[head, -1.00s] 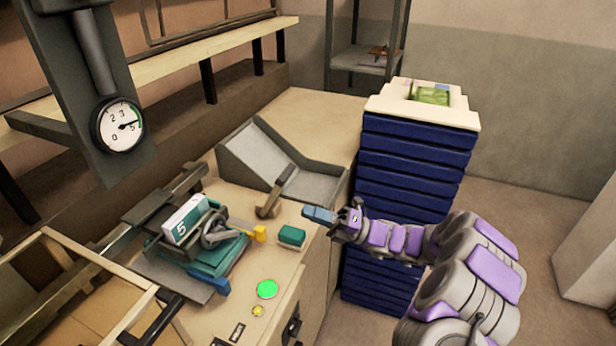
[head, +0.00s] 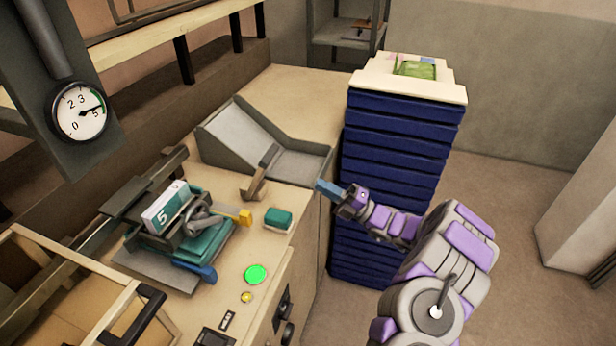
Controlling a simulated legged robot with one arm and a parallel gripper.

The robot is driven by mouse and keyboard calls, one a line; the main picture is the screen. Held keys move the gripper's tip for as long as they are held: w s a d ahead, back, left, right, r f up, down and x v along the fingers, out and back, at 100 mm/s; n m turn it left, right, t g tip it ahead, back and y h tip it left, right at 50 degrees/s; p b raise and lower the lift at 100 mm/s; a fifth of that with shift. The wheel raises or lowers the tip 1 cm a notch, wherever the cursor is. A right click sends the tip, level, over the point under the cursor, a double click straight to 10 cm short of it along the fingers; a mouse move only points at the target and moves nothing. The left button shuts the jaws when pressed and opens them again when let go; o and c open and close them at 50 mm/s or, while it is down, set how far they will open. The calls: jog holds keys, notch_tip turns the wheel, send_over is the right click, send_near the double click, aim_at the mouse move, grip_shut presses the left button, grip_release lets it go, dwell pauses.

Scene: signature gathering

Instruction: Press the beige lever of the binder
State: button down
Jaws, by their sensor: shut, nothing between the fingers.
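A brown-beige lever (head: 262,173) stands tilted on the worktop, at the front edge of a grey sloped tray (head: 300,166). I take this as the binder's lever, though the binder itself is not clearly marked. Left of it is a green and grey machine (head: 205,245) with a white "5" card (head: 166,206), a yellow-tipped handle (head: 240,217) and a blue handle (head: 200,273). My gripper (head: 328,190) has blue fingers, is shut and empty, and is to the right of the lever, apart from it, by the worktop's right edge.
A tall stack of dark blue trays (head: 395,150) with a cream top stands right behind my gripper. A small green-topped block (head: 278,219), a green button (head: 255,274) and a yellow button (head: 246,297) are on the worktop. A gauge (head: 79,111) hangs at upper left. Floor at right is clear.

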aim_at(273, 157)
jog(key=b+x, duration=0.3)
jog(key=x, duration=1)
